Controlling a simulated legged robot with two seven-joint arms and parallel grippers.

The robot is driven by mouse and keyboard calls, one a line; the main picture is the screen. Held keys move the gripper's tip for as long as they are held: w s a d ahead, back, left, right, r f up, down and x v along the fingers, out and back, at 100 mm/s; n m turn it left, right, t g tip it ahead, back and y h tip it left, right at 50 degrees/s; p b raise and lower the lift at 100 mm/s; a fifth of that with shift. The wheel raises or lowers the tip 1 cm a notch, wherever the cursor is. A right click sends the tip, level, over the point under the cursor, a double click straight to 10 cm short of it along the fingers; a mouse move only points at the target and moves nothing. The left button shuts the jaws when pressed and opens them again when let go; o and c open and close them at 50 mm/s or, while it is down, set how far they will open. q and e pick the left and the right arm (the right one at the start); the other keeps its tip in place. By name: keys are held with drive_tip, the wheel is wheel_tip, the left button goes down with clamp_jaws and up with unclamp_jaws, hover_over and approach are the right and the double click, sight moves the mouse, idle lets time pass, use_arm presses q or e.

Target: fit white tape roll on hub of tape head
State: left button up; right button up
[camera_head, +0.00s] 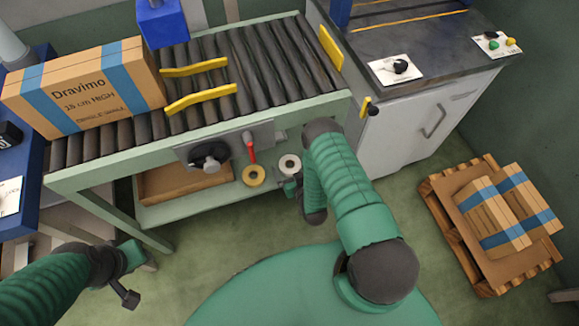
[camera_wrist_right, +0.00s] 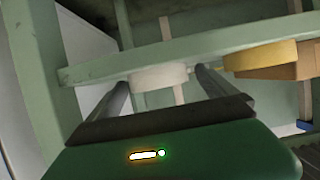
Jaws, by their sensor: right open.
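The white tape roll (camera_head: 289,163) rests at the lower shelf's front edge under the conveyor. My right gripper (camera_head: 292,187) is just in front of it. In the right wrist view the right gripper (camera_wrist_right: 161,80) is open, with the white tape roll (camera_wrist_right: 158,74) showing between its fingertips; I cannot tell whether they touch it. A grey panel on the conveyor front, seemingly the tape head (camera_head: 228,143), carries a dark round part (camera_head: 208,156) and a red lever. I cannot make out a separate hub. My left gripper (camera_head: 128,275) is low at the left, its jaw opening unclear.
A tan tape roll (camera_head: 253,176) lies left of the white one; it also shows in the right wrist view (camera_wrist_right: 260,58). A large carton (camera_head: 85,90) stands on the roller conveyor (camera_head: 270,60). A pallet (camera_head: 450,220) with cartons is at right. Floor between is clear.

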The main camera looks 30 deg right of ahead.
drive_tip(key=shift+c, duration=0.5)
drive_tip(key=shift+d, duration=0.15)
drive_tip(key=c, duration=1.4)
